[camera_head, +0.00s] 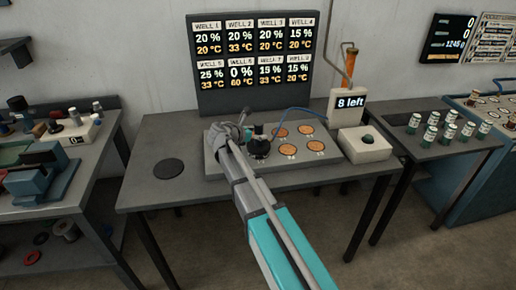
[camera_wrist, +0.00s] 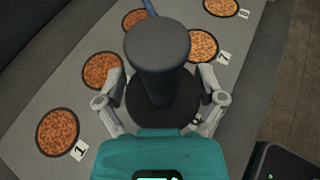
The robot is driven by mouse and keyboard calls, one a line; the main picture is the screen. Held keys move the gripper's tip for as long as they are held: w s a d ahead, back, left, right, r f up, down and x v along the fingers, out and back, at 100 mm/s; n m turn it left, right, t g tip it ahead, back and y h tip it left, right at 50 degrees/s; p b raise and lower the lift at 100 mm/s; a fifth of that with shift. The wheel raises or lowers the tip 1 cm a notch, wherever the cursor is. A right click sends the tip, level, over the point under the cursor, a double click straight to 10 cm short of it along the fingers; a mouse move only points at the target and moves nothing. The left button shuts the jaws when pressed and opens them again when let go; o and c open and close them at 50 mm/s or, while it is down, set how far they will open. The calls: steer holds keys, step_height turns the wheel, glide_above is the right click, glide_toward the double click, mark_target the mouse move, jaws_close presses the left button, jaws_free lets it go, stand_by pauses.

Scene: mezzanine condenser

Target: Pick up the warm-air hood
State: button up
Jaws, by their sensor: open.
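The warm-air hood (camera_head: 260,148) is a dark, round piece with a wide base and a tall grip. It stands on the grey well plate (camera_head: 213,160) on the middle table. In the wrist view the hood (camera_wrist: 158,62) rises in the centre, its flat top toward the camera. My gripper (camera_wrist: 162,102) is open, with one finger on each side of the hood's lower part; contact cannot be told. In the head view my gripper (camera_head: 250,136) reaches the hood from the left, partly covering the plate. The hood's base hides what lies under it.
Orange-brown discs (camera_head: 288,150) sit in wells around the hood. A blue hose (camera_head: 302,110) arches right toward the counter box reading "8 left" (camera_head: 351,103). A box with a dark button (camera_head: 364,145) stands at the right; a display board (camera_head: 255,62) stands behind. The table's left is mostly clear.

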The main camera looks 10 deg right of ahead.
steer(key=shift+w+d+f, duration=0.2)
steer(key=shift+d, duration=0.15)
stand_by(0.3)
jaws_close()
